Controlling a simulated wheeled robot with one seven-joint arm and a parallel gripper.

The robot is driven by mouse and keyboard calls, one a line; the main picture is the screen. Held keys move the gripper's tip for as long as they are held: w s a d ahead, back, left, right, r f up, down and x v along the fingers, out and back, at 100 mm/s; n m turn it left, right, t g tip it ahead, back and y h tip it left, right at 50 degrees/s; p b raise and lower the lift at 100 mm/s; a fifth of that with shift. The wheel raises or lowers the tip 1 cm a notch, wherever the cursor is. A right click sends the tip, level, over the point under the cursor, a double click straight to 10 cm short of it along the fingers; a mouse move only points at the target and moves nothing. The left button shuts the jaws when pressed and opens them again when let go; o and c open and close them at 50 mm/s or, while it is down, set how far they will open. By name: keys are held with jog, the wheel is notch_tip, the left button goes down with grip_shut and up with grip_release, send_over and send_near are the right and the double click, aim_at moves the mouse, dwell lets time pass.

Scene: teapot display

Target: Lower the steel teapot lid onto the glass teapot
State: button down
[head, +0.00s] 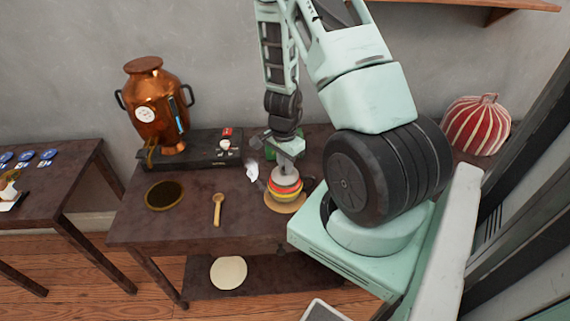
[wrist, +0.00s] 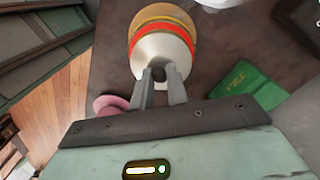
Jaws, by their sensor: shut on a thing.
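My gripper (head: 286,155) points down over the right part of the dark table. In the wrist view its fingers (wrist: 160,92) are closed on the small dark knob of the pale steel lid (wrist: 160,52). The lid also shows in the head view (head: 286,175). Directly below it is the rounded teapot with red and yellow bands (head: 283,189), on a round wooden coaster (head: 284,207). In the wrist view the lid covers most of the teapot's bands (wrist: 164,25). I cannot tell whether lid and teapot rim touch.
A green tea packet (wrist: 241,85) lies close by, and a pink round thing (wrist: 110,103) shows beside the fingers. A white crumpled-looking piece (head: 252,172), a wooden spoon (head: 218,208) and a dark round dish (head: 164,195) lie left. A copper urn (head: 158,105) stands behind.

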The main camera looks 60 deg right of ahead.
jog(key=shift+f, duration=0.15)
jog(key=c, duration=0.7)
grip_release()
jog(key=shift+c, duration=0.2)
jog(key=shift+r+p, duration=3.15)
jog(key=shift+r, duration=0.4)
